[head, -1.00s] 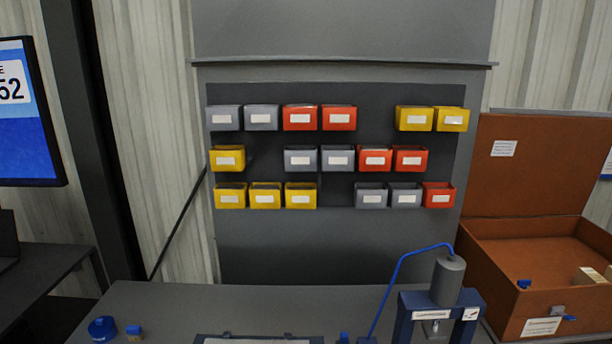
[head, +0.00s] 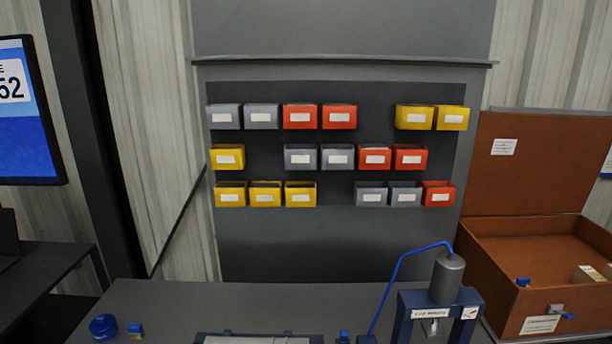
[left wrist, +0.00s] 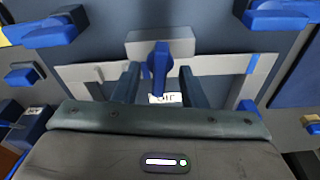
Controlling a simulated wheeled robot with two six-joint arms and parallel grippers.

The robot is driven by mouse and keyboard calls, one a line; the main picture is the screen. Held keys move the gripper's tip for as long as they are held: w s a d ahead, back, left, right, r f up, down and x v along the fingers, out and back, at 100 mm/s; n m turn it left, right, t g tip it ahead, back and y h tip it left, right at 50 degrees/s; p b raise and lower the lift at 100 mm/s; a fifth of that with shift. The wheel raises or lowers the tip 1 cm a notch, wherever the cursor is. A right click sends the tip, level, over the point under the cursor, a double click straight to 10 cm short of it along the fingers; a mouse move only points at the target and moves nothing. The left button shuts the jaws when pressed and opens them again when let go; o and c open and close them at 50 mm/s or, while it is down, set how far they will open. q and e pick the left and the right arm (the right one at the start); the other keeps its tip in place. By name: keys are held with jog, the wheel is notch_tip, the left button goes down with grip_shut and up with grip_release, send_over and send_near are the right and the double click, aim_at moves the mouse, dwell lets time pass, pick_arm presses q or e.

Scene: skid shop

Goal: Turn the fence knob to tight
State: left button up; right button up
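In the left wrist view, a blue knob (left wrist: 158,62) with a narrow handle is mounted on a grey block (left wrist: 182,47) of a light grey fence-like bar (left wrist: 222,65). My left gripper (left wrist: 159,72) is open, with one finger on each side of the knob in the picture. Gaps show between the fingers and the knob, and I cannot tell their depth relative to it. A white label (left wrist: 165,98) shows just below the knob, partly hidden and not readable. Neither gripper shows in the head view, and my right gripper is in no view.
Other blue parts (left wrist: 275,20) lie around the bar in the left wrist view. In the head view, the grey bench (head: 240,297) carries a blue-framed press (head: 405,318) and a round blue part (head: 103,326). An open brown case (head: 490,285) stands right. Small bins (head: 300,118) hang behind.

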pick_arm(q)
jog(key=shift+r, duration=3.9)
